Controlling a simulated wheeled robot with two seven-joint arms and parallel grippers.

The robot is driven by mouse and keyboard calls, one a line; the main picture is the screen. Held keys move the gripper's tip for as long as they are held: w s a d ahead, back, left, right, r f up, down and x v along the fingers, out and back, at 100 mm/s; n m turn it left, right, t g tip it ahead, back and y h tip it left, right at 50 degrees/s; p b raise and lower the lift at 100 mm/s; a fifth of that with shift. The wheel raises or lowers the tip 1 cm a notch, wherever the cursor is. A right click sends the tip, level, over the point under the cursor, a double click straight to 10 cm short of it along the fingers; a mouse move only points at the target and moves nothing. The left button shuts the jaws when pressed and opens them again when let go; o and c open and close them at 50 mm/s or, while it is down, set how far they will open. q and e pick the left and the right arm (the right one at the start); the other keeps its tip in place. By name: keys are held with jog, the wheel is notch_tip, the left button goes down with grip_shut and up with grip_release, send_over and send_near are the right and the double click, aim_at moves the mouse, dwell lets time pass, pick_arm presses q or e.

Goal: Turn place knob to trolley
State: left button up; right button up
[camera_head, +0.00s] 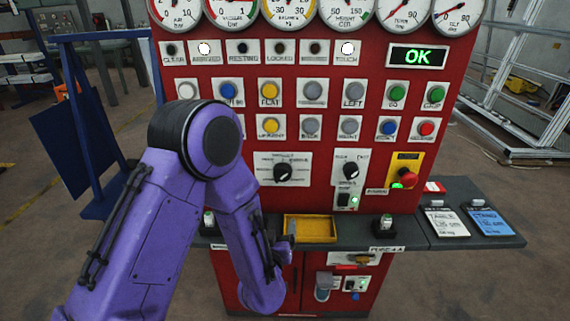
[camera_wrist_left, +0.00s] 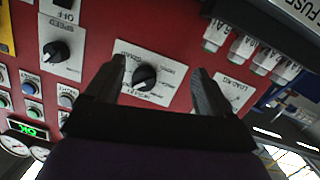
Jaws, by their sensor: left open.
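A black rotary knob (camera_head: 283,172) sits on a white label plate on the red panel; its lettering is too small to read surely in the head view. It also shows in the left wrist view (camera_wrist_left: 145,77), framed between my fingers, with the picture turned about upside down. I cannot tell its exact pointer setting. My left gripper (camera_wrist_left: 158,67) is open and empty, facing the panel, with no clear contact on the knob. In the head view my purple left arm bends down in front of the panel and mostly hides this gripper (camera_head: 281,243). My right gripper is not in view.
A second knob, marked SPEED (camera_wrist_left: 55,52), is beside it and shows in the head view (camera_head: 350,170). A red emergency button (camera_head: 408,178) is farther right. A shelf below holds a yellow tray (camera_head: 310,240) and cards (camera_head: 445,222). Button rows and gauges are above.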

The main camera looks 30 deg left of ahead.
pick_arm(q)
jog(key=t+y, duration=0.1)
send_near(282, 179)
jog(key=shift+n, duration=0.4)
jog(key=p+x, duration=0.3)
jog(key=x, duration=0.6)
jog(key=shift+r, duration=0.2)
jog(key=shift+w+a+f, duration=0.1)
jog(key=shift+w+a, duration=0.15)
jog(key=shift+w, duration=0.15)
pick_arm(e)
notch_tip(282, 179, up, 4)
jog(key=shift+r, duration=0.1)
pick_arm(q)
jog(key=c, duration=1.1)
